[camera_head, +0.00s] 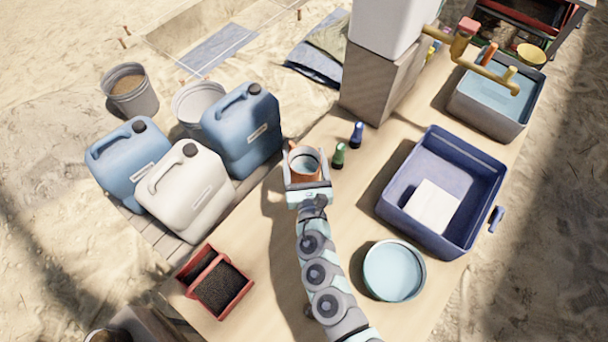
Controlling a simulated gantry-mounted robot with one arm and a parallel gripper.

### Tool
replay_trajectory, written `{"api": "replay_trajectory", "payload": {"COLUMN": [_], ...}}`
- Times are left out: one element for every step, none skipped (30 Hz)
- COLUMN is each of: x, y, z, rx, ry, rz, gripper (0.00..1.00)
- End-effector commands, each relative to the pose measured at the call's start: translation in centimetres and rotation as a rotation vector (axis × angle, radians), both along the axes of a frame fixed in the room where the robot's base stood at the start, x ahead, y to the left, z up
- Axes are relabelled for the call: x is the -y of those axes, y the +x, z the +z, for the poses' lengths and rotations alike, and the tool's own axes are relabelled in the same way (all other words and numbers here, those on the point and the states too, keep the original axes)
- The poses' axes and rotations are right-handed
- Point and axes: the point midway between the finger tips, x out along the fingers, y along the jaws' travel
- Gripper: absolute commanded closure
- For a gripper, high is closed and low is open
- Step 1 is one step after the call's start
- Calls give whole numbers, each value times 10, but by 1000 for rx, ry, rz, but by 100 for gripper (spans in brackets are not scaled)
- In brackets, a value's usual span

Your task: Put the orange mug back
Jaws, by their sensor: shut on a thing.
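The orange mug (303,153) is upright near the left edge of the wooden table, with a pale inside showing at its top. My gripper (307,179) is around the near side of the mug and shut on it. My arm reaches up to it from the bottom of the picture. The gripper hides the lower front of the mug, so I cannot tell whether its base touches the table.
A green bottle (339,155) and a blue bottle (357,134) stand close to the mug's right. A blue bin (479,150), a round basin (420,272) and a red tray (238,304) sit on the table. Blue jerrycans (240,130) stand left.

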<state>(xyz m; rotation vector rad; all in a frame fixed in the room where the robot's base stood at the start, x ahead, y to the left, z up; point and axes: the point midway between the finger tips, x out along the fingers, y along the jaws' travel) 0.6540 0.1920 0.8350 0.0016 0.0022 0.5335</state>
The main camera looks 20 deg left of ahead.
Motion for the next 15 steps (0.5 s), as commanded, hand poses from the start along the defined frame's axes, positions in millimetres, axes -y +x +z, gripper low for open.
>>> {"api": "replay_trajectory", "payload": {"x": [0,0,0,0,0,0,0,0,0,0,0,0,0,0,0], "y": [0,0,0,0,0,0,0,0,0,0,0,0,0,0,0], "z": [-10,-12,-13,-15,-17,-23,-28,-33,-39,-43,-47,-50,-51,-52,-52], "rx": [2,1,2,2,1,0,0,0,1,3,1,3,3,2,2], "ry": [1,1,1,0,1,2,2,1,2,2,2,2,2,1,1], "rz": [-1,0,1,1,1,0,0,0,0,-1,-1,-1,0,0,0], "gripper": [96,96,96,96,96,96,96,96,96,96,96,96,96,96,96]}}
